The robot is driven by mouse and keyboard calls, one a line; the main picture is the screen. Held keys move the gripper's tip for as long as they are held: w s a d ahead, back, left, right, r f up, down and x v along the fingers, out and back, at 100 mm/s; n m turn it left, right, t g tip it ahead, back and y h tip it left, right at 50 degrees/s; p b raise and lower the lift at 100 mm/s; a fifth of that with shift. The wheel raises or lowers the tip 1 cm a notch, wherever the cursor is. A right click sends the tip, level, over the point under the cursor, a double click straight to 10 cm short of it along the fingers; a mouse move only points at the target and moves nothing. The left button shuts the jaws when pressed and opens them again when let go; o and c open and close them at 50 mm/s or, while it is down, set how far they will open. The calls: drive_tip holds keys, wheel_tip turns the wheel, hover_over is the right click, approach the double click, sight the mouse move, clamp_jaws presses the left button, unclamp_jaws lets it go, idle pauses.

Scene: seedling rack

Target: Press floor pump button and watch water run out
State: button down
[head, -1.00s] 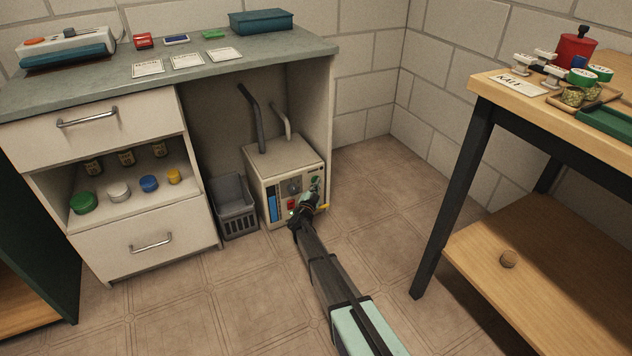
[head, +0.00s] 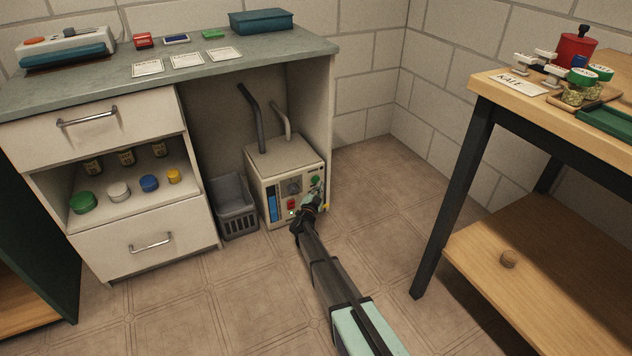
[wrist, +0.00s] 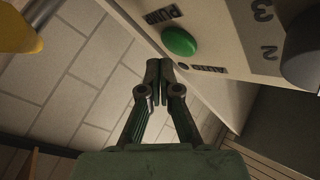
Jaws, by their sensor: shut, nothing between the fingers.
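The floor pump (head: 285,170) is a cream box standing on the floor under the counter, with two grey pipes above it. Its front has a green button (head: 315,181), a dial, a red switch (head: 291,204) and a blue strip (head: 271,208). My gripper (head: 312,198) is shut and empty in front of the panel, just below the button in the head view. In the wrist view the green button (wrist: 179,41) shows whole near the label PUMP, just beyond my closed fingertips (wrist: 163,66). Contact with the panel cannot be told. No running water shows.
A grey basket (head: 235,207) stands left of the pump, beside the white drawer unit (head: 150,228). A yellow part (wrist: 18,30) sits at the panel's side near my gripper. A wooden table (head: 535,92) stands at the right. The floor (head: 375,195) between is clear.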

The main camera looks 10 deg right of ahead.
drive_tip(key=s, duration=0.1)
drive_tip(key=s+d, duration=0.1)
drive_tip(key=s, duration=0.2)
drive_tip(key=shift+s+d+b, duration=0.25)
drive_tip(key=shift+b, duration=0.1)
idle(0.6)
